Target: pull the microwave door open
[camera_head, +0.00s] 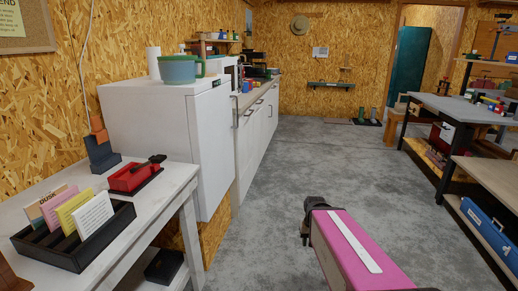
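A white appliance (230,67) stands on the far counter behind the white cabinet. It may be the microwave, but it is small and partly covered by the teal pot, and I cannot make out its door or handle. My pink arm reaches up from the bottom edge, right of centre, over the bare floor. The dark part at its far end (314,204) may be my gripper. Its fingers cannot be made out, and it is well apart from the appliance.
A tall white cabinet (150,125) carries a teal pot (178,70). A white table (155,205) at front left holds a card tray (72,245) and a red tool (133,177). Workbenches (455,107) stand at right. The grey floor (320,150) between is clear.

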